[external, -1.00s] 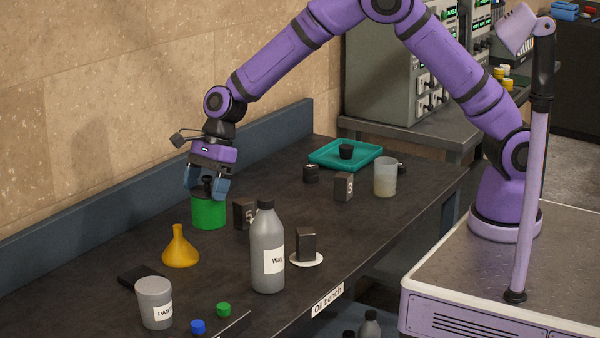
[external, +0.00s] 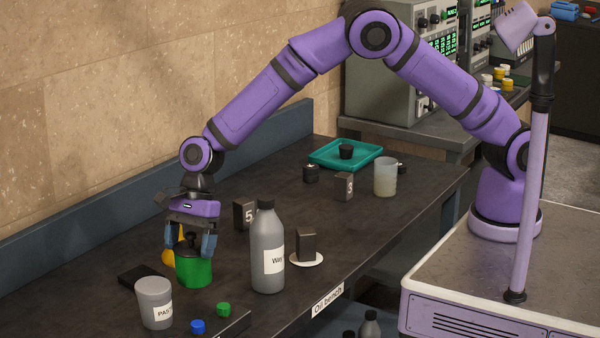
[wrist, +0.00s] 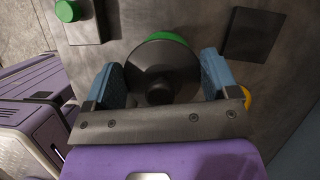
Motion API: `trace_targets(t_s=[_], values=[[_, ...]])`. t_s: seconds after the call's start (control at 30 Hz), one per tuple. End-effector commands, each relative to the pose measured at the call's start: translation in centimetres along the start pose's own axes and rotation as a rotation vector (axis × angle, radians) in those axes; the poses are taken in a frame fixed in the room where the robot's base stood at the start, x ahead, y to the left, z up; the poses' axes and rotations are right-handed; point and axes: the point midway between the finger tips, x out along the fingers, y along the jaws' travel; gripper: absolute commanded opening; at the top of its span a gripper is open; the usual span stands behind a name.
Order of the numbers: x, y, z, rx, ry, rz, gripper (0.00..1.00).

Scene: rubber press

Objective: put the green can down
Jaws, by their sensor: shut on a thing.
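The green can (external: 194,270) has a dark round lid with a black knob. My gripper (external: 190,243) points down over it, with its blue fingers on either side of the can's top. In the wrist view, the lid (wrist: 160,62) fills the space between the fingertips (wrist: 164,75), and a green edge of the can shows beyond it. My gripper is shut on the can. The can looks upright. I cannot tell whether its base touches the bench (external: 330,240).
A flat black slab (external: 140,276) and a grey jar (external: 154,302) lie to the left and front. A grey bottle (external: 267,250) stands to the right. Blue (external: 197,327) and green caps (external: 223,309) are in front.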

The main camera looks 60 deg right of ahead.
Motion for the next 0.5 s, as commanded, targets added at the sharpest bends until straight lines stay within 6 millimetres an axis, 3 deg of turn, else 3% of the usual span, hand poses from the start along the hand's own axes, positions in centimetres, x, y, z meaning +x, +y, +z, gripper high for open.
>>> trace_targets(t_s=[0.3,0.5], values=[[3.3,0.0,-1.3,0.001,0.0,0.001,0.11],[3.5,0.0,-1.4,-0.001,-0.001,-0.001,0.11]])
